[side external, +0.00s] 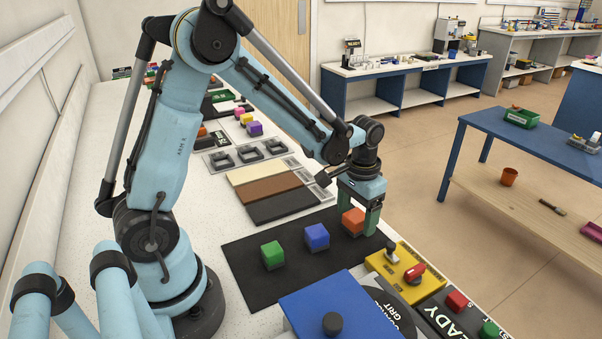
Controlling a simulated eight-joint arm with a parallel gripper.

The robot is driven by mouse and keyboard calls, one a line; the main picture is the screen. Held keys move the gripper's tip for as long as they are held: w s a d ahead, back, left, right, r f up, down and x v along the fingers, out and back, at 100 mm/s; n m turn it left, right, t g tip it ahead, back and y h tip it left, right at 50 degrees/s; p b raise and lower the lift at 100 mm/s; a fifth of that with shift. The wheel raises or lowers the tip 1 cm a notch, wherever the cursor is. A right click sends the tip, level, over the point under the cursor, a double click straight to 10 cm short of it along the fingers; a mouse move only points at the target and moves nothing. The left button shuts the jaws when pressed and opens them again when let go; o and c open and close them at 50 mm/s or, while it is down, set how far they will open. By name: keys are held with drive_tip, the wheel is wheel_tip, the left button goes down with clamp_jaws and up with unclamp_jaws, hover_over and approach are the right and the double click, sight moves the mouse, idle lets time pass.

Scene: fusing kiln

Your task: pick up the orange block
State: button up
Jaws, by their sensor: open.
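The orange block (352,221) sits at the right end of a row on the black mat (256,289). My gripper (366,216) points down at the orange block, with its green fingers reaching beside it. The fingers are open and the block is between or right next to them; I cannot tell whether they touch it. A blue block (316,236) and a green block (272,255) stand to the left on the same mat, apart from each other.
A blue-topped box with a dark knob (341,306) is in front. Cream, brown and black strips (270,190) lie behind the mat.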

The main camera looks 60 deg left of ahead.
sight(356, 215)
drive_tip(key=c, duration=1.3)
drive_tip(key=shift+r, duration=0.2)
drive_tip(key=shift+r, duration=0.6)
wheel_tip(356, 215, up, 3)
drive_tip(key=shift+f, duration=0.2)
drive_tip(key=s+d+r, duration=0.5)
drive_tip(key=d+r, duration=0.2)
drive_tip(key=d, duration=0.3)
drive_tip(key=shift+s+d, duration=0.2)
